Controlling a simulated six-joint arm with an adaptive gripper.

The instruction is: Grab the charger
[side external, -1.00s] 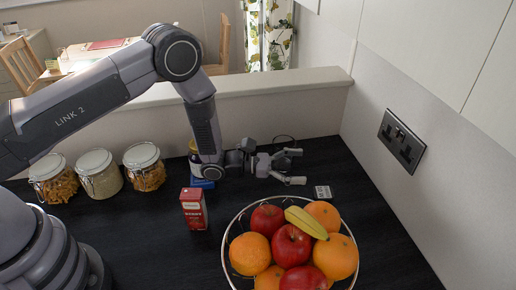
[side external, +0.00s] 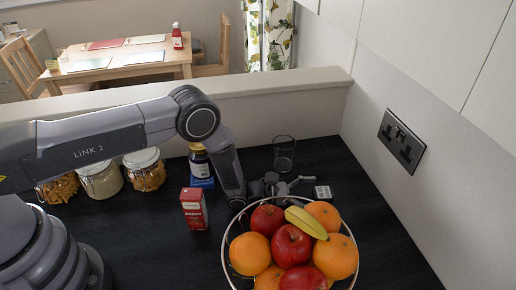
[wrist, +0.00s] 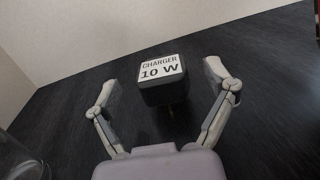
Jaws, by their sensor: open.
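The charger (wrist: 164,84) is a small black block with a white label reading "CHARGER 10 W". In the wrist view it sits on the dark counter, centred between the fingers and a little beyond my wrist. In the side view the charger (side external: 323,193) lies behind the fruit bowl, just right of my gripper. My gripper (wrist: 160,92) is open, with one finger on each side of the charger and a visible gap on both sides. In the side view my gripper (side external: 294,187) is low near the counter, its lower part hidden behind the fruit.
The wire fruit bowl (side external: 226,256) stands directly in front of my gripper. A clear glass (side external: 284,153) stands behind it. A red carton (side external: 194,209), a dark jar (side external: 199,163) and several storage jars (side external: 100,175) are to the left. The wall with a socket (side external: 401,139) bounds the right.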

